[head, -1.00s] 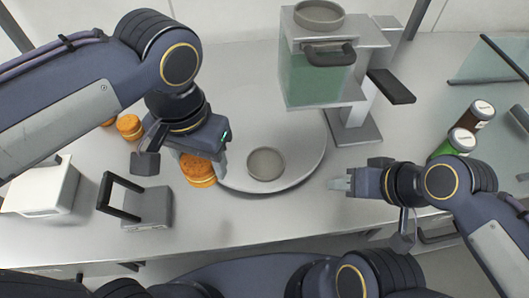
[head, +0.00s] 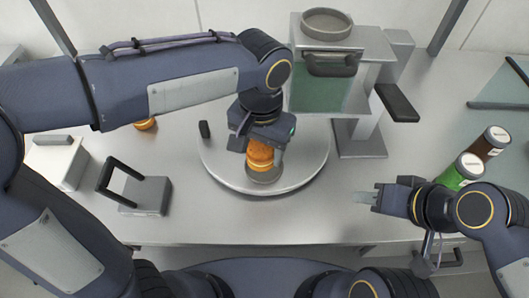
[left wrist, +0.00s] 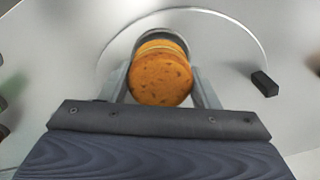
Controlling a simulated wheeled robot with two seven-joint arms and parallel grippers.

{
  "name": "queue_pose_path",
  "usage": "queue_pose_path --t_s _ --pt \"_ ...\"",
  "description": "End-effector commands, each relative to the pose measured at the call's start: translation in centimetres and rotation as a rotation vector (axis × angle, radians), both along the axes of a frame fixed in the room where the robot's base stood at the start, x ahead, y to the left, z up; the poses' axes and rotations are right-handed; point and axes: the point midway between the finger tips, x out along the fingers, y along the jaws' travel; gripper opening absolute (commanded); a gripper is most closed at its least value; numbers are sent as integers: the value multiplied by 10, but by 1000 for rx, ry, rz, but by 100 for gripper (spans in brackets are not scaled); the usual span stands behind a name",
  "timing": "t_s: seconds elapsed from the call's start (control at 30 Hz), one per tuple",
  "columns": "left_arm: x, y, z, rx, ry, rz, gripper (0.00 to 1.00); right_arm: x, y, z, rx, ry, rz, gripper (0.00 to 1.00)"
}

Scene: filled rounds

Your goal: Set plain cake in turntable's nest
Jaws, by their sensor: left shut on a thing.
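The plain cake (head: 260,152) is round and orange-brown with a pale layer. My left gripper (head: 263,160) is shut on it and holds it upright over the grey turntable (head: 222,165). The round nest (head: 264,177) shows just below the cake, partly hidden by it. In the left wrist view the cake (left wrist: 160,85) sits between the two fingers, with the nest rim (left wrist: 161,33) behind it. Whether the cake touches the nest floor I cannot tell. My right gripper (head: 364,197) is off to the right, with no thing seen in it; its finger gap is unclear.
A dispenser with a green panel (head: 320,95) stands close behind and right of the turntable. Another cake (head: 146,124) lies at the left. A grey block with a black handle (head: 150,197) and a white box (head: 62,160) stand front left.

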Motion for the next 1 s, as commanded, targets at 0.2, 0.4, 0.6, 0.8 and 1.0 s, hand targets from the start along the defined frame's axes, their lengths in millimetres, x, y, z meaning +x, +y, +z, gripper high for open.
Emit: queue_pose_path --t_s 0.2,0.4,0.6,0.8,1.0 --pt "12 -3 -15 0 1 0 46 0 0 1 0 0 0 36" --pt "17 -5 -44 1 3 -1 46 0 0 0 0 0 0 36" --pt "17 -5 -51 -1 0 0 46 0 0 0 0 0 0 36" --pt "17 -5 -52 -1 0 0 46 0 0 -1 0 0 0 36" --pt "16 -5 -54 -1 0 0 70 0 0 -2 0 0 0 36"
